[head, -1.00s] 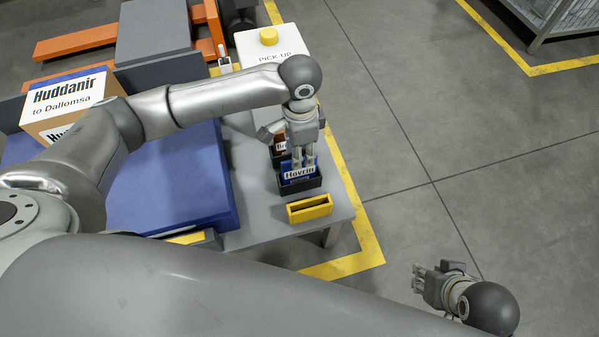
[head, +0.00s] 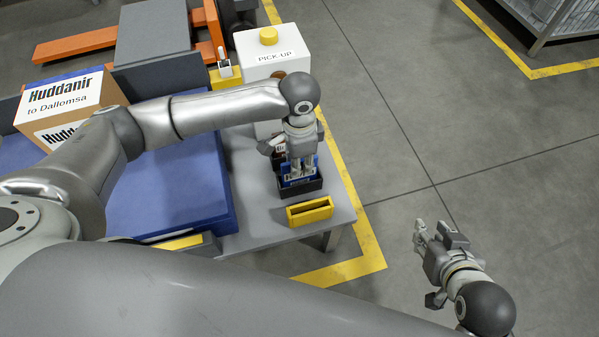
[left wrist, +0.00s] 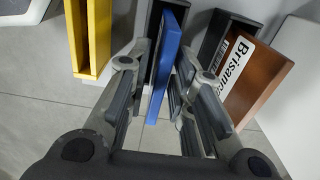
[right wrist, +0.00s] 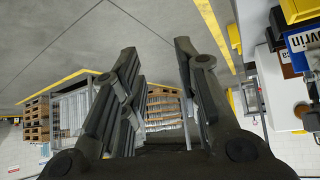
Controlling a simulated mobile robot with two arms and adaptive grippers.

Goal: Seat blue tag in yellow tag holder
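The blue tag (head: 300,182) stands in a black holder (head: 314,188) near the front of the grey table. My left gripper (head: 302,172) is over it, pointing down and hiding most of its label. In the left wrist view the blue tag (left wrist: 169,48) is between the open fingers, with a gap visible on the left finger's side. The yellow tag holder (head: 310,213) stands empty in front of the black holder, and shows at upper left in the left wrist view (left wrist: 78,45). My right gripper (head: 437,236) is open and empty, away from the table over the floor.
A brown tag (left wrist: 257,78) reading "Brisance" sits in another black holder beside the blue tag. A white box (head: 275,52) marked PICK-UP with a yellow button stands behind. A labelled carton (head: 70,108) sits on a blue platform (head: 165,190) at left.

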